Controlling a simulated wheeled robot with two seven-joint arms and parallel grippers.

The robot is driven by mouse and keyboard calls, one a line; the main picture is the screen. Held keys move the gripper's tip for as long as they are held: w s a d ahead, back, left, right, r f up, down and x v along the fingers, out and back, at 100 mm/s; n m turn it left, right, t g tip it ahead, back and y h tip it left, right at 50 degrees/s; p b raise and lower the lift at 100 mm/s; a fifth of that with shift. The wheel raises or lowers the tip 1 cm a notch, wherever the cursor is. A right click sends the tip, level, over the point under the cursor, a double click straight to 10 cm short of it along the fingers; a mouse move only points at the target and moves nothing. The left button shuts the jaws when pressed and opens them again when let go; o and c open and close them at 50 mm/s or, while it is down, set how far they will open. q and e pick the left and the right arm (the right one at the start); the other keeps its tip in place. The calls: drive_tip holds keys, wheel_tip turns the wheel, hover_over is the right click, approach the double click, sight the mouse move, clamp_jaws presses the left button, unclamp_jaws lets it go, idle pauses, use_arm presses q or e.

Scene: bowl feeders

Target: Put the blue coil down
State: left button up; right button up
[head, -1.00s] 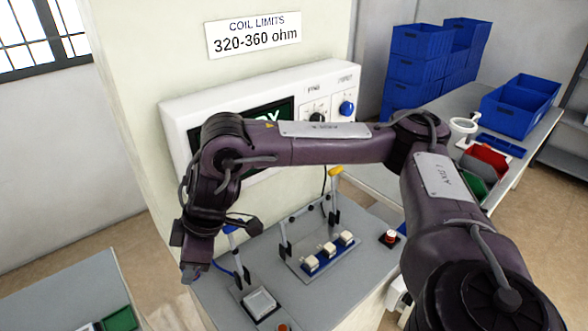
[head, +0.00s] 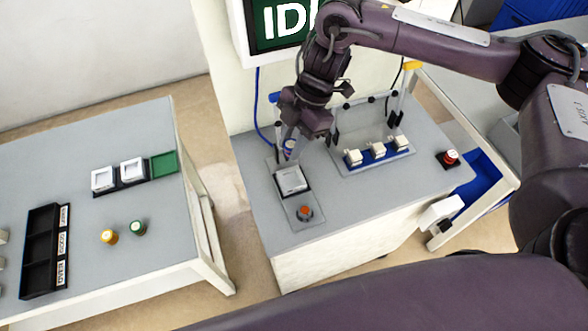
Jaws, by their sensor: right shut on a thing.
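My right gripper (head: 291,138) points down over the grey test bench, at the back edge of the small plate with the square grey pad (head: 291,181). It is shut on a small blue and white piece, which looks like the blue coil (head: 289,149). Much of the coil is hidden between the fingers. I cannot tell whether its lower end touches anything. My left gripper is not in view.
An orange button (head: 305,212) sits in front of the pad. A blue rack of white blocks (head: 378,151) and a red button (head: 449,157) are to the right. The left table holds a yellow coil (head: 108,237), a green coil (head: 138,228) and a black divided tray (head: 38,268).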

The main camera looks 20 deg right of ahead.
hover_over(288, 183)
drive_tip(key=d, duration=0.1)
drive_tip(key=f, duration=0.6)
drive_tip(key=shift+w+d+f+p, duration=0.2)
drive_tip(key=shift+w+f+p, duration=0.1)
drive_tip(key=shift+w, duration=0.1)
wheel_tip(288, 183, down, 4)
drive_tip(key=shift+f, duration=0.25)
drive_tip(key=shift+s, duration=0.2)
drive_tip(key=shift+f, duration=0.1)
